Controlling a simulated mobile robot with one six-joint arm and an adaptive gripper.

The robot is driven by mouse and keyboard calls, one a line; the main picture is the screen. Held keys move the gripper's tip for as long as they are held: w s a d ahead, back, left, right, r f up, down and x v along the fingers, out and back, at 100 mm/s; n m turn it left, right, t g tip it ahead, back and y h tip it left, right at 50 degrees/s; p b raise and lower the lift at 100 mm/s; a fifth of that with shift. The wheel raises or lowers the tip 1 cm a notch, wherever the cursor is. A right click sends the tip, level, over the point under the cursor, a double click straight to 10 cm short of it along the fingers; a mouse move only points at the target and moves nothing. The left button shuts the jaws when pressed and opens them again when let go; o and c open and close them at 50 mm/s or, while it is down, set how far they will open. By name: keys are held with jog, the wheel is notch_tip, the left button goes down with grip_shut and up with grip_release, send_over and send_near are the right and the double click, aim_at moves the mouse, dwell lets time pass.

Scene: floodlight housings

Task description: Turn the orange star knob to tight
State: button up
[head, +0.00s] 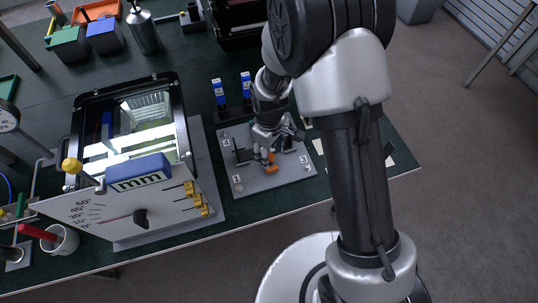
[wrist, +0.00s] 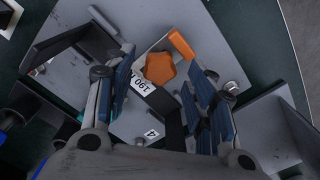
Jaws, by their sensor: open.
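The orange star knob (wrist: 160,67) sits above a pale plate with a printed label (wrist: 140,80), which the fingers partly cover. My gripper (wrist: 155,62) is open, one blue-padded finger on each side of the knob. I cannot tell whether either finger touches it. An orange bar-shaped piece (wrist: 182,43) lies just beyond the knob, near the right finger. In the head view, my gripper (head: 266,148) points down over the grey fixture plate (head: 250,188), with orange parts (head: 271,168) showing at its tips. The knob's turn position cannot be read.
Dark upright brackets flank the fingers in the wrist view. Two blue-topped posts (head: 246,85) stand behind the plate.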

jog(key=shift+f, duration=0.65)
jog(key=shift+c, duration=0.5)
jog(key=c, duration=1)
